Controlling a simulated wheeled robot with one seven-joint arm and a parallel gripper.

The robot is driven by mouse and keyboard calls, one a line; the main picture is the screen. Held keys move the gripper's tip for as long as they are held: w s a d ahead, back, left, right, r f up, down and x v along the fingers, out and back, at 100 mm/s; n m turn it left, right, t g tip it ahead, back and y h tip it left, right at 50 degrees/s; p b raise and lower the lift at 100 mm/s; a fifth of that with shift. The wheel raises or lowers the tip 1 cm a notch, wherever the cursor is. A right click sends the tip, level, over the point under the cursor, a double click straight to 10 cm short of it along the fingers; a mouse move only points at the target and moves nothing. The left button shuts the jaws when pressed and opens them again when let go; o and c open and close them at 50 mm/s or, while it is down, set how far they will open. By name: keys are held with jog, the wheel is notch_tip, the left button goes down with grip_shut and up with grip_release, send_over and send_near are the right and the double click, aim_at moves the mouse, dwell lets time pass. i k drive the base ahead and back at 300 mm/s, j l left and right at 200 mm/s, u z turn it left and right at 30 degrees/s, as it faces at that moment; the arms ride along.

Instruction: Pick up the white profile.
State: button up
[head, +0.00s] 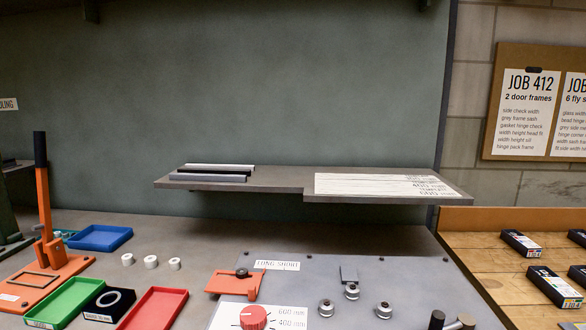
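The white profile (219,166) is a thin white bar lying flat at the back of the left part of a grey raised shelf (280,182). A dark profile lies just in front of it, and a grey profile (208,177) lies in front of that, nearest the shelf's front edge. The three lie side by side, close together and roughly parallel. My gripper is not in view.
A striped white sheet marked with sizes (385,185) covers the shelf's right part. Below are an orange lever press (45,250), blue, green and red trays (155,309), white rings and a grey fixture plate. A wooden bench with boxes (555,287) stands right.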

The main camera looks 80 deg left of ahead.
aim_at(188, 166)
jog(key=u, duration=2.15)
jog(key=i+u, duration=0.25)
jog(key=u, duration=0.2)
jog(key=i+l+u, duration=0.1)
jog(key=i+u, duration=0.15)
jog(key=u, duration=0.15)
